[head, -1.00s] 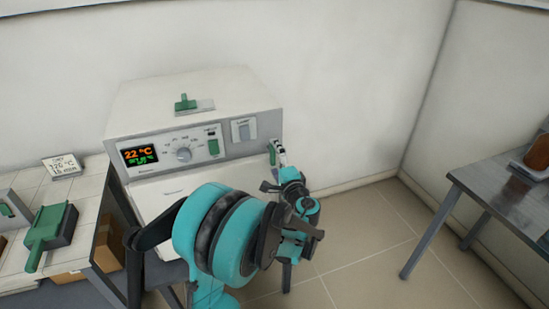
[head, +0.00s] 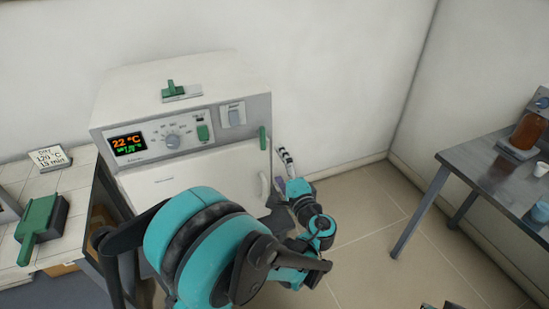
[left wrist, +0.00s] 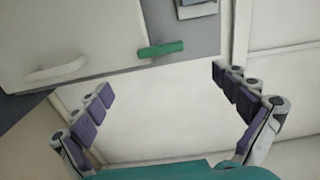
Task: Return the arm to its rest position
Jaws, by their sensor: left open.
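My left arm crosses the lower middle of the head view, in front of the furnace. Its left gripper (head: 283,168) is beside the furnace's right side, apart from it. In the left wrist view the gripper (left wrist: 162,85) is open, with nothing between its purple-padded fingers. The white muffle furnace (head: 140,88) has its door (head: 155,180) shut as far as I can see; my arm hides the lower part. The green handle (head: 263,138) at its right edge also shows in the left wrist view (left wrist: 161,49), beyond the fingertips. My right gripper cannot be made out.
A tiled bench (head: 78,180) at left holds a green-handled block (head: 42,222) and a small sign (head: 50,158). A grey table (head: 475,160) at right holds a brown container (head: 527,131) and small cups. Open floor (head: 365,215) lies between the furnace and that table.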

